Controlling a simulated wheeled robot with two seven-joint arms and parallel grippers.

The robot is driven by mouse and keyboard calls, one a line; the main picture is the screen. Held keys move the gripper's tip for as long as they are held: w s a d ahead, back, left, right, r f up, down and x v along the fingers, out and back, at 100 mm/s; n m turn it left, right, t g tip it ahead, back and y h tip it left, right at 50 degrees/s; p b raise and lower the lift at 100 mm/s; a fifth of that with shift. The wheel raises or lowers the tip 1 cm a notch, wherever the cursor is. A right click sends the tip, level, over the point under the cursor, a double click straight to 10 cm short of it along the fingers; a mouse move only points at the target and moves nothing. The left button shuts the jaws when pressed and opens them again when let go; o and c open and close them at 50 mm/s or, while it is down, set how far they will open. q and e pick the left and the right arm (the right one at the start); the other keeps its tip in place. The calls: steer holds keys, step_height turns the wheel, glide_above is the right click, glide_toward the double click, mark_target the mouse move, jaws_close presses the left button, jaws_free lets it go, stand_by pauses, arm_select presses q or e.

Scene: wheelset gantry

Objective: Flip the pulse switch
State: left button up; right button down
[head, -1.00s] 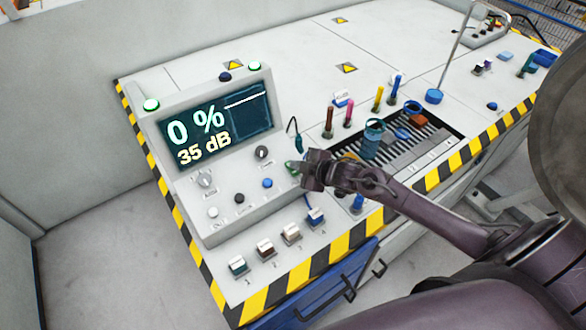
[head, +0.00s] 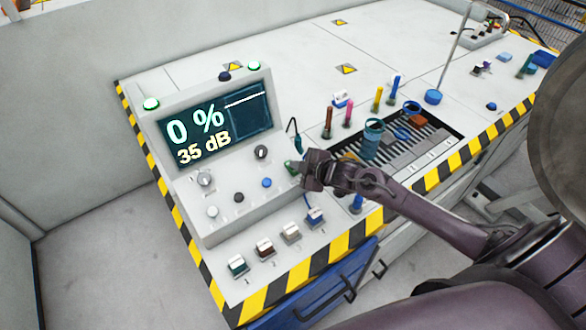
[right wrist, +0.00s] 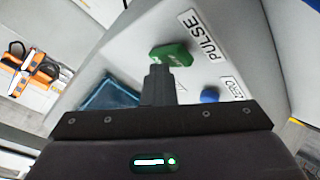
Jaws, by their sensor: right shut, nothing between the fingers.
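The pulse switch is a green rocker or lever (right wrist: 171,54) beside the printed PULSE label (right wrist: 201,34) in the right wrist view. In the head view the green switch (head: 291,167) shows at the right end of the sloped control panel. My right gripper (right wrist: 160,72) is shut and empty. Its fingertips are right at the green switch and overlap its lower edge in the wrist view; I cannot tell whether they touch. In the head view the right gripper (head: 304,170) comes in from the right and partly covers the switch. My left gripper is not in view.
The panel's screen (head: 219,122) reads 0 % and 35 dB. A blue button (head: 267,183), knobs and other buttons sit left of the gripper. Several small blocks (head: 265,247) stand along the front. A slotted tray (head: 428,152) with pens and cups lies to the right.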

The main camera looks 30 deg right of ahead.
steer(key=shift+s+f, duration=0.4)
steer(key=shift+f, duration=0.45)
steer(key=shift+r, duration=0.1)
steer(key=shift+r+p, duration=0.25)
steer(key=shift+p, duration=0.2)
steer(key=shift+w+f, duration=0.1)
steer(key=r+p, duration=0.1)
steer(key=r, duration=0.1)
steer(key=r+p, duration=0.1)
steer(key=p, duration=0.1)
steer(key=r+p, duration=0.2)
steer(key=shift+s+d+r, duration=0.15)
steer(key=shift+s+r, duration=0.1)
steer(key=shift+r, duration=0.05)
